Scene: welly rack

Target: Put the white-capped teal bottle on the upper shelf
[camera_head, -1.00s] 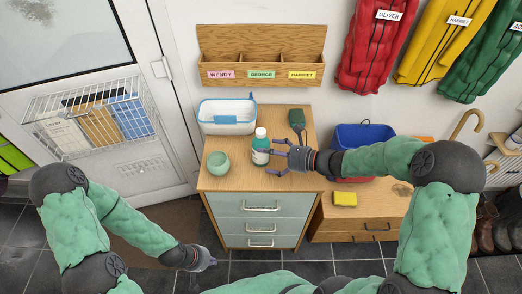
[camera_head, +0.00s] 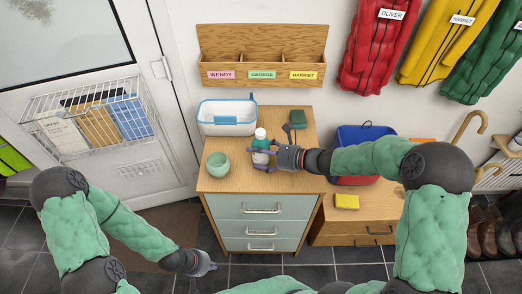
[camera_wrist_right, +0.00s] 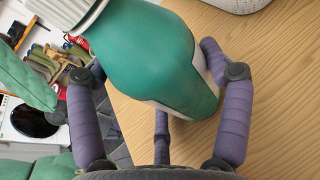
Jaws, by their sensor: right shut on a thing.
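The teal bottle (camera_head: 260,145) with a white cap stands on the wooden top of the drawer cabinet (camera_head: 235,182). My right gripper (camera_head: 262,158) has come in from the right and is shut on the bottle's body. In the right wrist view the bottle (camera_wrist_right: 150,50) fills the space between the purple fingers, and its white cap is at the top left. My left gripper (camera_head: 204,264) is low in front of the cabinet, away from the bottle; its finger opening is too small to tell. A rack with a wooden shelf (camera_head: 510,146) is partly cut off at the right edge.
A blue bin (camera_head: 362,138) and yellow sponge (camera_head: 347,202) are on the lower bench. Boots (camera_head: 482,230) stand far right.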

